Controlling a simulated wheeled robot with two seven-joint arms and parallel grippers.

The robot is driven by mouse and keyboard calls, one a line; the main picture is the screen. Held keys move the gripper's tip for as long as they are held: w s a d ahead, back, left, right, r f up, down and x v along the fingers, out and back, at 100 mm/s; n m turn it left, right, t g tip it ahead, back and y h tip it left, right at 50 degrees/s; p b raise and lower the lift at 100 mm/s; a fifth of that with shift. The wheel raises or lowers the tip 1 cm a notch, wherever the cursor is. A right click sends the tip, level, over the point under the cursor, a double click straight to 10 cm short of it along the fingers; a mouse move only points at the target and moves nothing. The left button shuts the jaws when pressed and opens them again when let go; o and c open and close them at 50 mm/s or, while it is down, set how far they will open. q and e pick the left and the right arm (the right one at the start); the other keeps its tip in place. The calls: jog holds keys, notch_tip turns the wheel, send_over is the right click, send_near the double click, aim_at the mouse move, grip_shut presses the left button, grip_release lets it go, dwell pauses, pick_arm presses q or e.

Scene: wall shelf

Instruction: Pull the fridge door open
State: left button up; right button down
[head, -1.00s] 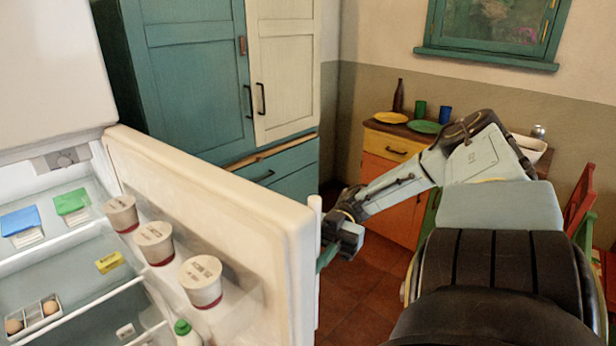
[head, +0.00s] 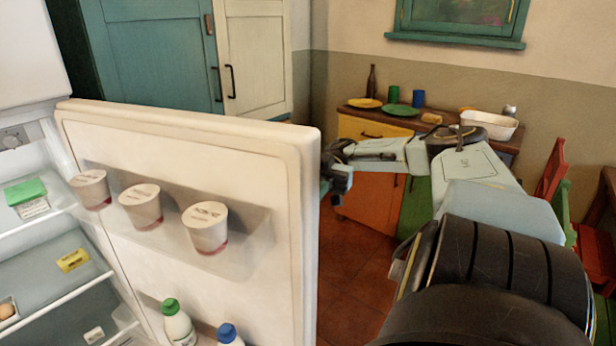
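The white fridge door (head: 285,240) stands wide open, its inner side with the shelf facing me. Its outer face and handle are hidden. The fridge interior (head: 40,250) shows at the left. My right arm comes in from the right, and my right gripper (head: 330,182) is at the door's free edge. Its fingertips are partly hidden behind that edge, so I cannot see whether they close on the handle. My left gripper is not in view.
Three tubs, one of them a white tub (head: 206,228), sit in the door shelf, with bottles (head: 178,322) below. A teal and cream cupboard (head: 150,60) stands behind the door. A sideboard (head: 375,185) with dishes stands behind my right arm. Red floor (head: 350,265) is clear right of the door.

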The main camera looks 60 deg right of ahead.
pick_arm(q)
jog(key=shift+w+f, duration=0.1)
pick_arm(e)
jog(key=shift+d, duration=0.1)
jog(key=c, duration=1.3)
grip_release()
jog(key=shift+c, duration=0.2)
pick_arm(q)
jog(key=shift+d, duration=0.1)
